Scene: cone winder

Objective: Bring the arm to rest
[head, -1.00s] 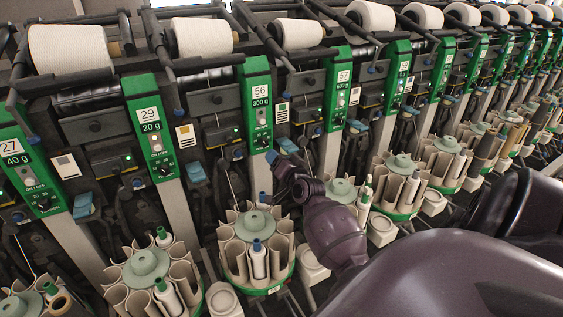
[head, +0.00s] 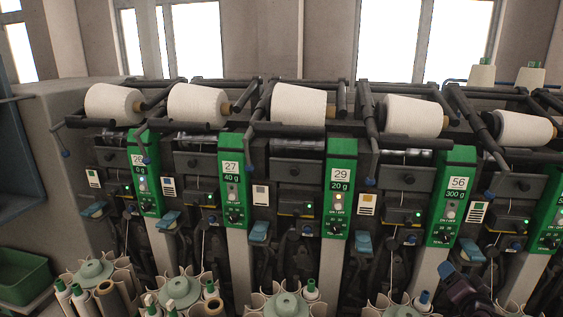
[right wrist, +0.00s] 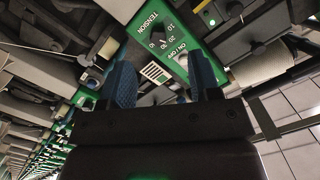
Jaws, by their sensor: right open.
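My right gripper (head: 449,273) shows small at the lower right of the head view, with my dark purple wrist behind it. It is in front of the winding unit marked 56, below that unit's green panel (head: 451,197). In the right wrist view its two blue fingers (right wrist: 163,82) stand apart with nothing held between them. A green panel (right wrist: 163,38) marked TENSION and ON/OFF lies beyond the fingertips. I cannot tell the exact gap to the machine. My left gripper is in neither view now.
A row of winder units with white yarn cones (head: 299,103) on top crosses the head view. Round bobbin magazines (head: 287,306) stand along the bottom. A green bin (head: 24,277) sits at the far left. Tiled floor (right wrist: 298,128) shows at the right of the wrist view.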

